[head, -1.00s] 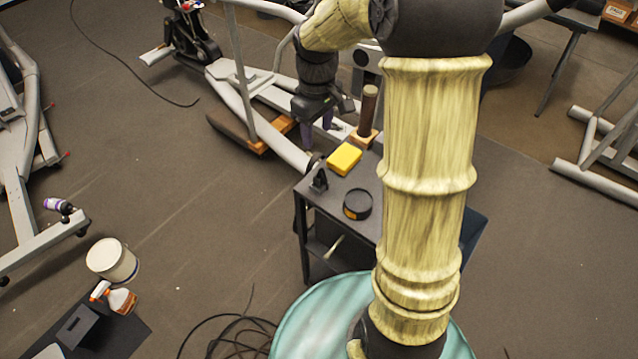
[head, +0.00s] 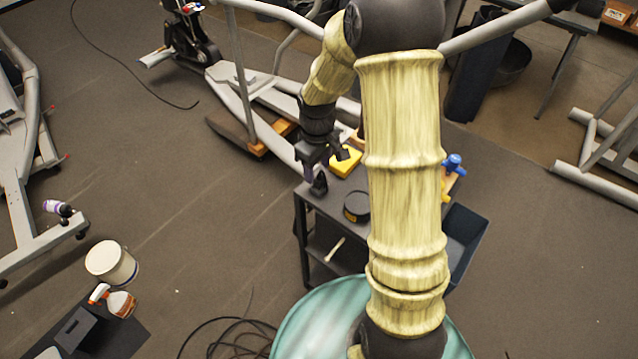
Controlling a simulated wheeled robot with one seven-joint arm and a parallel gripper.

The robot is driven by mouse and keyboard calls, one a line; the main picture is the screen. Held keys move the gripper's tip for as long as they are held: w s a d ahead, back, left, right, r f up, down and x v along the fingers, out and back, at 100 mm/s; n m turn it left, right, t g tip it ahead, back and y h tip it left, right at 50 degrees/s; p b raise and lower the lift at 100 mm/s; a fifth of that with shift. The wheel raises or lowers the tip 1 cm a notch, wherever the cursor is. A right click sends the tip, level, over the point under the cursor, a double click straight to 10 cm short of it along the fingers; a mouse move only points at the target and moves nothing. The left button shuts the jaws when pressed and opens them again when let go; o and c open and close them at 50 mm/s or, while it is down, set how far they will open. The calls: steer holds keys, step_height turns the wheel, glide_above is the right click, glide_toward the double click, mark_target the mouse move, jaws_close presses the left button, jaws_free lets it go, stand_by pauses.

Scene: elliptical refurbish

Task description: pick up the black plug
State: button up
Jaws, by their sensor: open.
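The small black plug (head: 320,187) stands near the left corner of the dark cart top (head: 333,204). My gripper (head: 312,172) is open and points down just above the plug, close to it. Its fingers partly overlap the plug in this view, so I cannot tell whether they touch it or straddle it. Nothing shows held between the fingers.
A yellow block (head: 346,164) lies behind the plug and a round black tin (head: 357,206) in front, to the right. A blue-topped item (head: 453,164) shows beyond my arm. A dark bin (head: 478,228) is at the cart's right. An elliptical frame (head: 275,143) stands behind.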

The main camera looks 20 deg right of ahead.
mark_target(319, 174)
steer(key=shift+w+d+f, duration=0.1)
steer(key=shift+f, duration=1.2)
steer(key=shift+d+f, duration=0.1)
steer(key=shift+f, duration=1.2)
steer(key=c, duration=1.1)
steer(key=shift+r, duration=0.15)
step_height(319, 174, up, 10)
steer(key=shift+f, duration=0.1)
